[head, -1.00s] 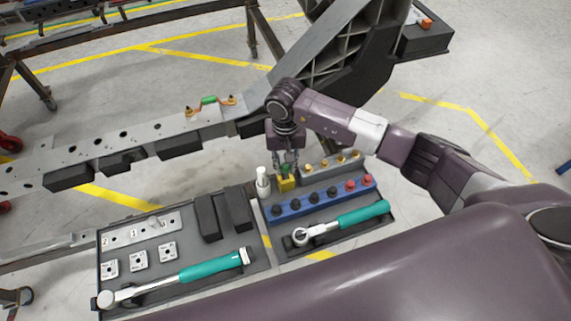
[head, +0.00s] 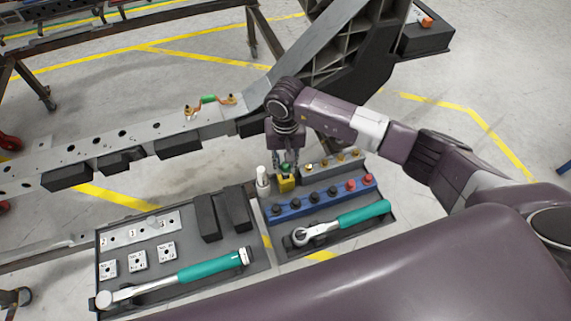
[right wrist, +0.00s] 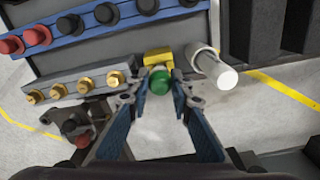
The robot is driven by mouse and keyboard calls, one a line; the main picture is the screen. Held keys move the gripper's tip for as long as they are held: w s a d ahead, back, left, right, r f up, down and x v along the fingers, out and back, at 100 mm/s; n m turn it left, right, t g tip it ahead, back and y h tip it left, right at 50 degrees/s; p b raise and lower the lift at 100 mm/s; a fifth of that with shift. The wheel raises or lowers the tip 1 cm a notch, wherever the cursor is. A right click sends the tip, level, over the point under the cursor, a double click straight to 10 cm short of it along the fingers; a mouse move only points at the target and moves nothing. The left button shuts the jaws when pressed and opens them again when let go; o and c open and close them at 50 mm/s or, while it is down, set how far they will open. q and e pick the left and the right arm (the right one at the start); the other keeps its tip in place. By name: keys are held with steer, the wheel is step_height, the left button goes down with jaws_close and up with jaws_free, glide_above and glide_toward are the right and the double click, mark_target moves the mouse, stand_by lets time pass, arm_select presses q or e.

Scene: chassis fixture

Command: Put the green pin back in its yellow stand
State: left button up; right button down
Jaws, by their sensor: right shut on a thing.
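The green pin (right wrist: 159,82) shows its round green head between the fingertips of my right gripper (right wrist: 161,88) in the right wrist view. The gripper is shut on it. The yellow stand (right wrist: 158,58) is right at the pin, and the pin's lower part is hidden, so I cannot tell how deep it sits. In the head view, the right gripper (head: 287,166) points down over the yellow stand (head: 286,184), with the green pin (head: 286,169) at the stand's top. My left gripper is not in view.
A white cylinder (head: 263,182) stands close left of the stand. A blue rack (head: 300,203) with black and red knobs and a grey rack with brass fittings (head: 325,169) are on the right. A ratchet (head: 345,222) lies in front. The chassis rail (head: 110,150) runs behind.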

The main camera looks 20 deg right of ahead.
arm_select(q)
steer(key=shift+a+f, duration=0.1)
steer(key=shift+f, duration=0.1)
arm_select(e)
steer(key=shift+f, duration=0.2)
arm_select(q)
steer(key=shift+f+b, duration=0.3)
steer(key=shift+b, duration=0.2)
arm_select(e)
steer(key=shift+f, duration=0.35)
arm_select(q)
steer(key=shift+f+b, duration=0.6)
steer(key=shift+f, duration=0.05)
arm_select(e)
steer(key=shift+f, duration=0.6)
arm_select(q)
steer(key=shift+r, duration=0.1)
arm_select(e)
steer(key=c, duration=1.7)
jaws_free()
steer(key=shift+r, duration=0.1)
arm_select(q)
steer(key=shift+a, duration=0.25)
arm_select(e)
steer(key=shift+c, duration=0.3)
